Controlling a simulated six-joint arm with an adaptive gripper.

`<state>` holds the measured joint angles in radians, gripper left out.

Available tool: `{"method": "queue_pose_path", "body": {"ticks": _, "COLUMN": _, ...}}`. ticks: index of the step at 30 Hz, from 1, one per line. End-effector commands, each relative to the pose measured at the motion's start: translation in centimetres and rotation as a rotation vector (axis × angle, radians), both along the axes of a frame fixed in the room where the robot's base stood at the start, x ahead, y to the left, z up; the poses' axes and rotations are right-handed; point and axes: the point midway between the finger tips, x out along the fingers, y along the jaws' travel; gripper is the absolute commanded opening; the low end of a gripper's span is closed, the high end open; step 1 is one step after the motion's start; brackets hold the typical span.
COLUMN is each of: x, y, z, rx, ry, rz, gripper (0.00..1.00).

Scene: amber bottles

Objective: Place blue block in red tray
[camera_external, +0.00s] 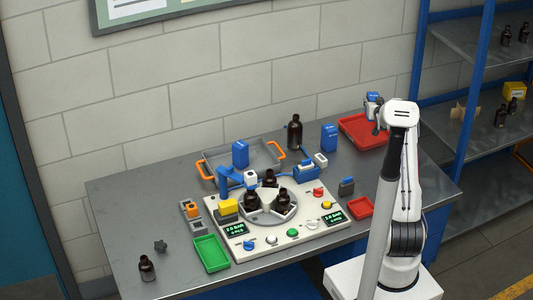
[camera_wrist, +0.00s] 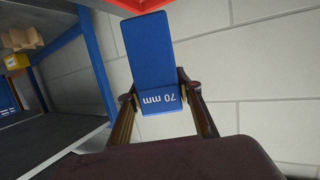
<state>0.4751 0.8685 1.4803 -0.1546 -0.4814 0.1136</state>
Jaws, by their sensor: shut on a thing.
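In the external view, my gripper (camera_external: 379,116) holds the blue block (camera_external: 372,97) at the right back of the table, over or beside the large red tray (camera_external: 351,137). The exact gap between block and tray cannot be told. A red edge (camera_wrist: 136,5), likely the tray's, crosses the top of the wrist view. My arm hides the tray's right side.
Other blue blocks stand by the grey orange-handled tray (camera_external: 269,158) and right of a tall amber bottle (camera_external: 295,132). A control panel with a bottle carousel (camera_external: 290,240) fills the middle. A small red tray (camera_external: 360,208) lies in front; blue-framed shelves (camera_external: 480,95) stand right.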

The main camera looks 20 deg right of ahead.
Motion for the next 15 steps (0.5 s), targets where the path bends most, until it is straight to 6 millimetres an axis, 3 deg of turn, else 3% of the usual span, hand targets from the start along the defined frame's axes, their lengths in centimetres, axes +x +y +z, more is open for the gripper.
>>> {"method": "queue_pose_path", "body": {"ticks": 8, "x": 0.0, "y": 0.0, "z": 0.1, "rx": -0.001, "ry": -0.002, "rz": 0.001, "gripper": 0.01}}
{"method": "queue_pose_path", "body": {"ticks": 15, "x": 0.0, "y": 0.0, "z": -1.8, "rx": 0.001, "ry": 0.0, "rz": 0.001, "gripper": 0.01}}
